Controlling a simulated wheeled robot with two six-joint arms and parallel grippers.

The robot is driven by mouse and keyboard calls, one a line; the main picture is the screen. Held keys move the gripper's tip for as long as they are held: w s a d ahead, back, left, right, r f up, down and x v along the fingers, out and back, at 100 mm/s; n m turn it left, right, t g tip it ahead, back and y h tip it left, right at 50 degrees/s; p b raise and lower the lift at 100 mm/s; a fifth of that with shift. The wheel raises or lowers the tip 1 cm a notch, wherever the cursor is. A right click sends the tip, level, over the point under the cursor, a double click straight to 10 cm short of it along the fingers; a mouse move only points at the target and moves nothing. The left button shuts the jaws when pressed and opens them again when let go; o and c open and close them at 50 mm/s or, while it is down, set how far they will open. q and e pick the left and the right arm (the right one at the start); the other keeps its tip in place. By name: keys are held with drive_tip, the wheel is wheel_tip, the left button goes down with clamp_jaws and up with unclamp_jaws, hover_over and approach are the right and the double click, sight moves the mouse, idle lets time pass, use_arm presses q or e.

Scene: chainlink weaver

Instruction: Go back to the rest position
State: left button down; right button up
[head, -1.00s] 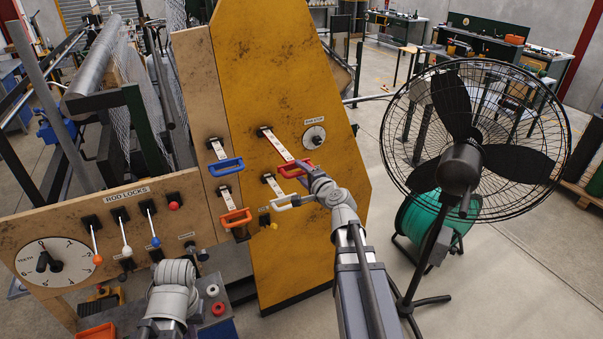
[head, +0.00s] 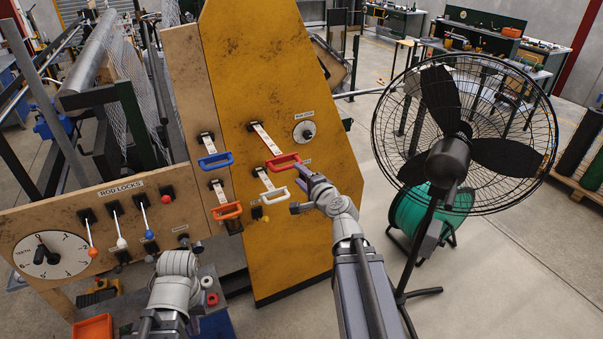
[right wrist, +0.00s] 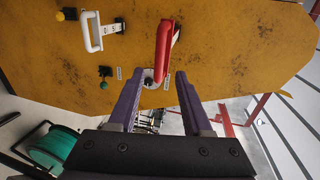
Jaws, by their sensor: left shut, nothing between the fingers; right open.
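My right gripper (head: 308,190) is open in front of the yellow panel (head: 240,75), with nothing between its fingers. It is just right of the red handle (head: 284,161) and the white handle (head: 277,196), apart from both. In the right wrist view its two fingers (right wrist: 159,108) are spread, and the red handle (right wrist: 164,50) shows beyond them. My left arm comes in low at the left, in front of the wooden lever board. My left gripper (head: 180,262) is shut and empty there; its fingers are largely hidden behind the wrist.
A black standing fan (head: 448,160) and a green hose reel (head: 420,213) stand right of my right arm. Blue (head: 215,161) and orange (head: 228,211) handles stick out left of the panel. An orange bin (head: 93,329) lies low left. Floor at far right is clear.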

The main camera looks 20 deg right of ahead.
drive_tip(key=shift+w, duration=0.25)
drive_tip(key=shift+s, duration=0.1)
drive_tip(key=s+a+f+n+g+y+b, duration=0.2)
drive_tip(key=a+f+n+g+b, duration=0.3)
drive_tip(key=a+f, duration=0.45)
drive_tip(key=s+a+f+n+g+y+b, duration=0.25)
drive_tip(key=a+f+n, duration=0.35)
drive_tip(key=a+f, duration=0.4)
drive_tip(key=s+a+f+n+g+h+b, duration=0.3)
drive_tip(key=s+f+n+g+b, duration=0.1)
drive_tip(key=s+f, duration=0.3)
drive_tip(key=s+a+f+n+g+h+b, duration=0.3)
drive_tip(key=s+f+n+g+b, duration=0.1)
drive_tip(key=s+f, duration=0.4)
drive_tip(key=s+n+b, duration=0.1)
drive_tip(key=s+n, duration=0.1)
drive_tip(key=shift+a+n+b, duration=0.3)
drive_tip(key=shift+b, duration=0.1)
